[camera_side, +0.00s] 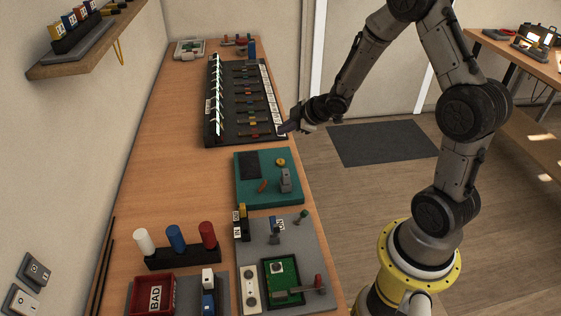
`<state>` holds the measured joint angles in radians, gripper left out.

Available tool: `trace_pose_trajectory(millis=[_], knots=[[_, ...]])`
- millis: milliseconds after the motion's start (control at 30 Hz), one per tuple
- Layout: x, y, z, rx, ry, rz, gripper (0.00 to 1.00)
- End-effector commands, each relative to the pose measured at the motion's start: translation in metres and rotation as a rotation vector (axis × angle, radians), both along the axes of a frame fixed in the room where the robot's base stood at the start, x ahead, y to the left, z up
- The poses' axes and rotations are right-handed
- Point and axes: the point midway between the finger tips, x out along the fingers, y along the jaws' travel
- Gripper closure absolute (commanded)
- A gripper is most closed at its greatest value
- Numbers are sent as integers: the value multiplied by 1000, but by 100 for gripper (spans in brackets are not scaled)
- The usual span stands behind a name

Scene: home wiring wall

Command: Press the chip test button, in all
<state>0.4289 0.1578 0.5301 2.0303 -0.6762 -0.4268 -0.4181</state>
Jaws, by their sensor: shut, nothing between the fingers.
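My gripper (287,127) is shut and empty. It hangs at the right edge of the bench, by the near right corner of a long black board (213,128). No label marks a chip test button that I can read. A grey plate (300,247) at the front carries a green board (270,288) with a small pale square part (277,267) and a red-ended lever (318,284). A pale strip with two round spots (250,290) lies left of the green board. My gripper is well behind this plate and apart from it.
A teal board (243,193) with a yellow round part (281,162) lies between my gripper and the grey plate. White, blue and red cylinders (176,239) stand in a black holder at left. A red BAD bin (152,296) is at front left. The left middle bench is clear.

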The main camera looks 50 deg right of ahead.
Motion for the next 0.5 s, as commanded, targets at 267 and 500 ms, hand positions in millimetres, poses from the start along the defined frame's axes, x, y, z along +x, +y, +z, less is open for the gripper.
trace_pose_trajectory(millis=[267,500], knots=[[0,1,-16,2,2,1,100],[0,0,-49,2,3,0,100]])
